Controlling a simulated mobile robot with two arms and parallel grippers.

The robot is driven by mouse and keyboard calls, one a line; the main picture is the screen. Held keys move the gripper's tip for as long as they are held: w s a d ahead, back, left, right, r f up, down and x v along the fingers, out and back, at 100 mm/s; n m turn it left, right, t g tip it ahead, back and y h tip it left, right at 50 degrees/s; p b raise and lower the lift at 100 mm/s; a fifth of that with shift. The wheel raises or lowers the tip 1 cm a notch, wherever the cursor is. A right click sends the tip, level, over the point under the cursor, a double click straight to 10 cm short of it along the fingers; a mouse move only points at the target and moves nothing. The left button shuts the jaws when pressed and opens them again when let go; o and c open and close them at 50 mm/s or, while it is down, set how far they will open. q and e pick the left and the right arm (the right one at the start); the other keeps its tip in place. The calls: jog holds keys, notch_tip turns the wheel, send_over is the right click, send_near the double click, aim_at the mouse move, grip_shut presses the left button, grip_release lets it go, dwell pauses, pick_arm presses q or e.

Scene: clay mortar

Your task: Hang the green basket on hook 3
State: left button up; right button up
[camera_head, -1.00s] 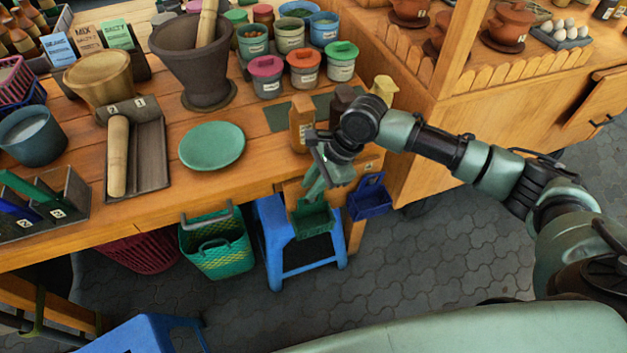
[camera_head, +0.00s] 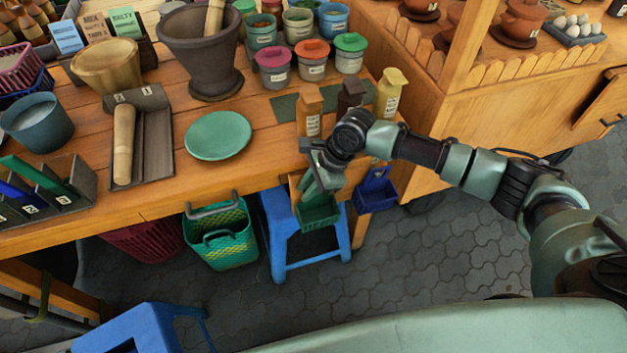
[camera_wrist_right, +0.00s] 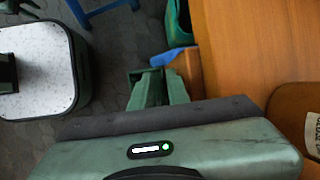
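A small dark green basket (camera_head: 318,214) sits below the table's front edge, in front of the blue stool. My right gripper (camera_head: 312,185) is directly above it, pointing down, with its green fingers at the basket's upper part. In the right wrist view the two fingers (camera_wrist_right: 158,88) stand apart; what lies between them is hard to make out. A small blue basket (camera_head: 376,194) hangs just to the right. A larger green and yellow basket (camera_head: 220,236) is under the table edge further left. Hook 3 and hook numbers cannot be made out.
A blue stool (camera_head: 305,240) stands behind the small green basket. Bottles (camera_head: 309,112) stand on the table close above my right gripper. A green plate (camera_head: 218,136) lies to the left. The paved floor (camera_head: 450,250) on the right is clear.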

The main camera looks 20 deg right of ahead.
jog(key=shift+a+f, duration=0.2)
jog(key=shift+f, duration=0.25)
grip_shut()
dwell(1.2)
